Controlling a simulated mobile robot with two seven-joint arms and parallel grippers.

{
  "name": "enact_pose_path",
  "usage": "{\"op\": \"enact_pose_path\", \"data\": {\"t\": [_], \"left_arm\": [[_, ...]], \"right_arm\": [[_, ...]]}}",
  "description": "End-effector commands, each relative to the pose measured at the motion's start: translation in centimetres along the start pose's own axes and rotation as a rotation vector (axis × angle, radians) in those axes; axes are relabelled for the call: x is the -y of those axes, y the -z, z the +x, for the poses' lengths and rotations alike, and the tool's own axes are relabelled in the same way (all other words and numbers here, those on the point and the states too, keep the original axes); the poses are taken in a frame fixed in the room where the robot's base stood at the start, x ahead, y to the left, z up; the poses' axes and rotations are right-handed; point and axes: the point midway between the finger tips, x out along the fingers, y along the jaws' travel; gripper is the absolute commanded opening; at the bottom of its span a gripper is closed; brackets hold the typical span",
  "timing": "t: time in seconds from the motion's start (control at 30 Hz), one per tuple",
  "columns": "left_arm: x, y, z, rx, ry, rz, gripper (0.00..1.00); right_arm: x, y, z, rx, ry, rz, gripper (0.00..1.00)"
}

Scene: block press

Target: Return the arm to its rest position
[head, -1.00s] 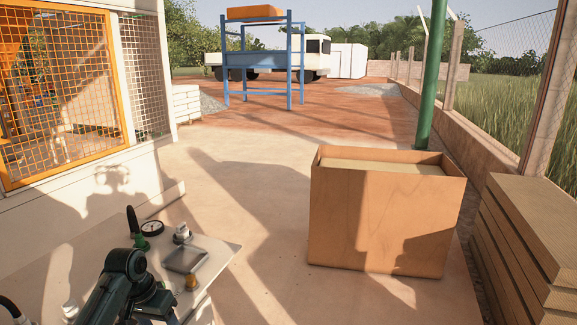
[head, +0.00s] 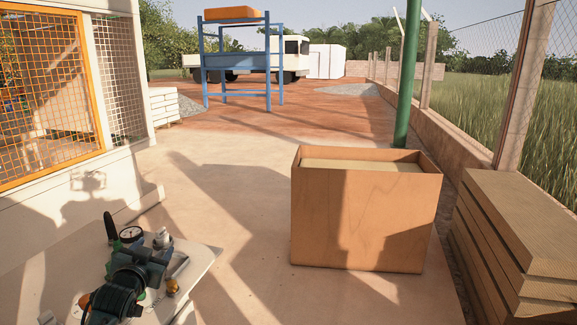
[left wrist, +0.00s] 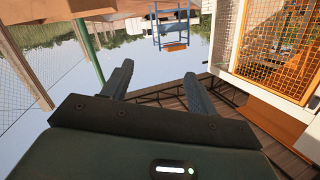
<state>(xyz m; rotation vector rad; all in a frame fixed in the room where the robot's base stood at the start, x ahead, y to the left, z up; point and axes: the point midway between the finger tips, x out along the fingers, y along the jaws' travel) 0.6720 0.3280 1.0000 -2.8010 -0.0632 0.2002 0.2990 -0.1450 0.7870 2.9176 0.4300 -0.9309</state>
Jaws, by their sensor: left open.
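My left arm (head: 115,305) rises from the lower left in the head view, dark and bent, in front of a small light table (head: 205,262). My left gripper (head: 152,259) is seen small and partly from behind over the table's items. In the left wrist view my left gripper (left wrist: 158,78) has its two dark fingers spread apart with nothing between them. That view is upside down, with sky behind the fingers. My right gripper is not in view.
A gauge (head: 131,234), a dark upright handle (head: 110,225) and a brass knob (head: 172,286) are on the table. A wooden box (head: 362,220) stands on the concrete at right, beside stacked boards (head: 515,230). An orange mesh cage (head: 45,90) stands at left. The floor between is clear.

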Motion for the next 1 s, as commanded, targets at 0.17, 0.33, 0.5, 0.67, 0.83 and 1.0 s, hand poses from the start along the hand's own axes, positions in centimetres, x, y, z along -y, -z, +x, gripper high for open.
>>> {"op": "enact_pose_path", "data": {"t": [0.17, 0.33, 0.5, 0.67, 0.83, 1.0], "left_arm": [[-6.0, -6.0, -4.5, 0.069, -0.094, -0.011, 0.59], [-12.7, -12.2, -12.0, 0.159, -0.208, -0.047, 0.59], [-18.7, -16.8, -22.0, 0.265, -0.319, -0.116, 0.59], [-22.0, -18.5, -29.9, 0.348, -0.384, -0.186, 0.59], [-23.3, -18.8, -34.2, 0.396, -0.413, -0.230, 0.59], [-23.6, -18.8, -35.1, 0.407, -0.418, -0.239, 0.59]], "right_arm": [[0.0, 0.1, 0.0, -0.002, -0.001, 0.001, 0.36], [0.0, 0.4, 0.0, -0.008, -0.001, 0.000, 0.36], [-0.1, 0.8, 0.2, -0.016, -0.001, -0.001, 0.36], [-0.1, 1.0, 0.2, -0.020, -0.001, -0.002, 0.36], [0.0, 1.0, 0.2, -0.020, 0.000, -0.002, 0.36], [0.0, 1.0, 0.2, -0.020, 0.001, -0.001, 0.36]]}}
